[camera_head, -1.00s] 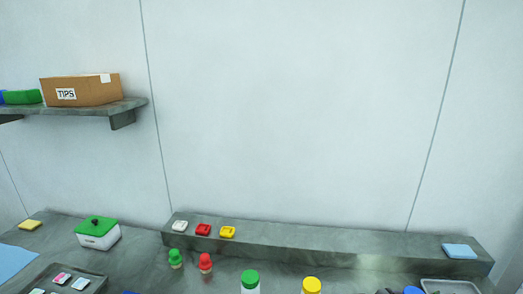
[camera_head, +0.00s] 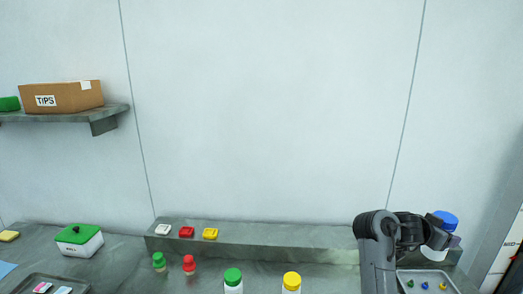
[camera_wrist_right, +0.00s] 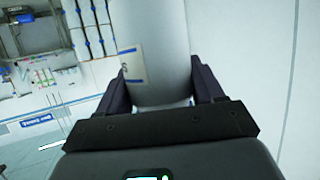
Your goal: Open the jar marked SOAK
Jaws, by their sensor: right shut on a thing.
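A white jar with a blue lid (camera_head: 446,218) is at the far right in the head view, raised above the bench. My right gripper (camera_head: 442,240) is shut on this jar's body. In the right wrist view, the pale jar body (camera_wrist_right: 155,50) stands between the two dark fingers (camera_wrist_right: 160,95), with part of a label showing. A jar with a green lid (camera_head: 233,277) and a jar with a yellow lid (camera_head: 291,281) stand at the bottom edge, lids on, lower parts cut off. I cannot read SOAK on any jar. My left gripper is not in view.
A grey tray (camera_head: 402,284) with small coloured items lies below the right arm. A white box with a green lid (camera_head: 79,239) stands left. Small green (camera_head: 159,262) and red (camera_head: 189,265) bottles stand on the bench. The ledge (camera_head: 290,243) carries white, red and yellow pieces.

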